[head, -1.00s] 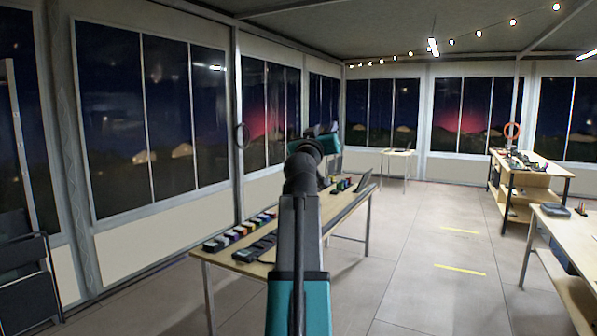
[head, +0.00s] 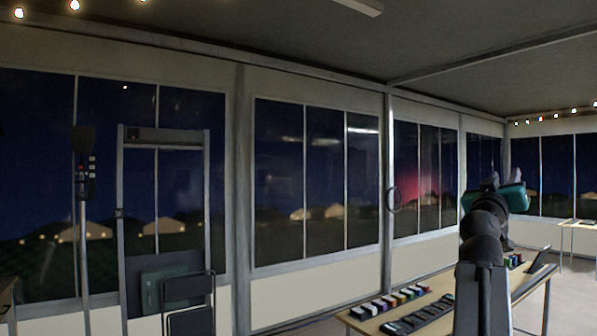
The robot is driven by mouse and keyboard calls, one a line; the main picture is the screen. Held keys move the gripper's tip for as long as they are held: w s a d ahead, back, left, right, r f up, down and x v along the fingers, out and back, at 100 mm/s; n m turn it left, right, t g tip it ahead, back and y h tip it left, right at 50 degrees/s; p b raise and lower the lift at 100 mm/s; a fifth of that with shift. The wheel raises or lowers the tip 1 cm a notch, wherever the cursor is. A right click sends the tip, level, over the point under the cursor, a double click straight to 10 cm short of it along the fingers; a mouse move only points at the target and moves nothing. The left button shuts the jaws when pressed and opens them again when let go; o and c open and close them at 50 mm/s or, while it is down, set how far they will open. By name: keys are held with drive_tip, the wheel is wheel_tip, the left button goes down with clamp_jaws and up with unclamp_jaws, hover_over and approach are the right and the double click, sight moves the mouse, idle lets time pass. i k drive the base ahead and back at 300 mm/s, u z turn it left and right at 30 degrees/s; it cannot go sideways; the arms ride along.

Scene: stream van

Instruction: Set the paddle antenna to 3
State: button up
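A tall thin stand (head: 84,255) at the far left carries a dark paddle-shaped head (head: 83,139), which looks like the paddle antenna. A dark fitting with several small pale labels (head: 92,170) sits just below the head. The labels and the present setting are too small to read. My gripper (head: 490,181) is far to the right of the stand, at the end of my raised arm. It is mostly hidden behind its teal wrist, so its fingers cannot be made out clearly. Nothing is seen held in it.
A grey door-like frame (head: 163,136) stands right of the stand, with a dark folding chair (head: 188,300) before it. A wooden table (head: 522,288) with a row of coloured blocks (head: 395,300) and dark devices is near my arm. Windows line the wall.

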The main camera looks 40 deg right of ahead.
sight(82, 139)
drive_tip(key=u, duration=0.05)
drive_tip(key=i, duration=5.4)
